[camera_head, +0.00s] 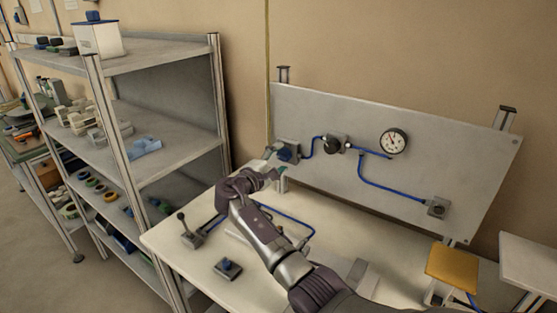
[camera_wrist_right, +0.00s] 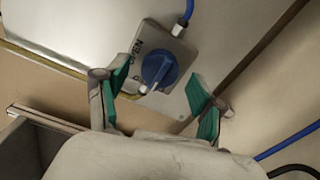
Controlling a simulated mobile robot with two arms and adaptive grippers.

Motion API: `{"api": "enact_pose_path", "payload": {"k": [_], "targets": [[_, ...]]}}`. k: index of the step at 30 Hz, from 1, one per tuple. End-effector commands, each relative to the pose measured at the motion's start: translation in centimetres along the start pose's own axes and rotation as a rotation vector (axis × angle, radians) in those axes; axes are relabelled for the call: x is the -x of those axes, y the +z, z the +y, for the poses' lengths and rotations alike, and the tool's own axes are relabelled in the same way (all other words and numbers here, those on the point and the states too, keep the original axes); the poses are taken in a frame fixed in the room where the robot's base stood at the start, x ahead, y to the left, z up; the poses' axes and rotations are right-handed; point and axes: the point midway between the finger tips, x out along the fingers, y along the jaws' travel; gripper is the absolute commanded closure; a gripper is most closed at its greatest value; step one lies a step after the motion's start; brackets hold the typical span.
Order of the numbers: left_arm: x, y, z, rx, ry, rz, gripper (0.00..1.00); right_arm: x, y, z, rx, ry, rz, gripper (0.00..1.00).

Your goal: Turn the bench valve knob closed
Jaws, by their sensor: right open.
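The blue bench valve knob (camera_wrist_right: 160,70) sits on a grey square plate (camera_wrist_right: 181,52) with "OPEN" lettering beside it. In the head view the blue knob (camera_head: 284,153) is at the left end of the upright panel (camera_head: 330,110). My right gripper (camera_head: 277,164) reaches to it from the front. In the wrist view my right gripper (camera_wrist_right: 157,84) is open, with its green-padded fingers on either side of the knob. Gaps show between pads and knob, so it is not gripped. My left gripper is not in view.
Blue tubing links the knob, a black round fitting (camera_head: 335,144), a dial gauge (camera_head: 393,141) and a lower fitting (camera_head: 438,208). A lever box (camera_head: 191,236) and a small blue-knobbed box (camera_head: 228,269) stand on the bench (camera_head: 165,240). Shelving (camera_head: 185,155) stands left.

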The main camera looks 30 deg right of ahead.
Motion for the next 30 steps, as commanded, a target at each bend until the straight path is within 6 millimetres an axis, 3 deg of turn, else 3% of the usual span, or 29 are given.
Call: {"api": "enact_pose_path", "payload": {"k": [5,18,24,30], "targets": [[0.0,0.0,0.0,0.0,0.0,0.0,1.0,1.8,-0.1,-0.1,0.0,0.0,0.003,0.32],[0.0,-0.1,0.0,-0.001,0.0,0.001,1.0,10.4,-0.1,-0.1,0.001,-0.002,0.003,0.32],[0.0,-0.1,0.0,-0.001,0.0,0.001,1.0,11.9,-0.1,-0.1,0.001,0.0,0.001,0.32],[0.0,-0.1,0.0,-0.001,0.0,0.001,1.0,12.0,-0.1,-0.1,0.001,0.0,0.001,0.32]]}}
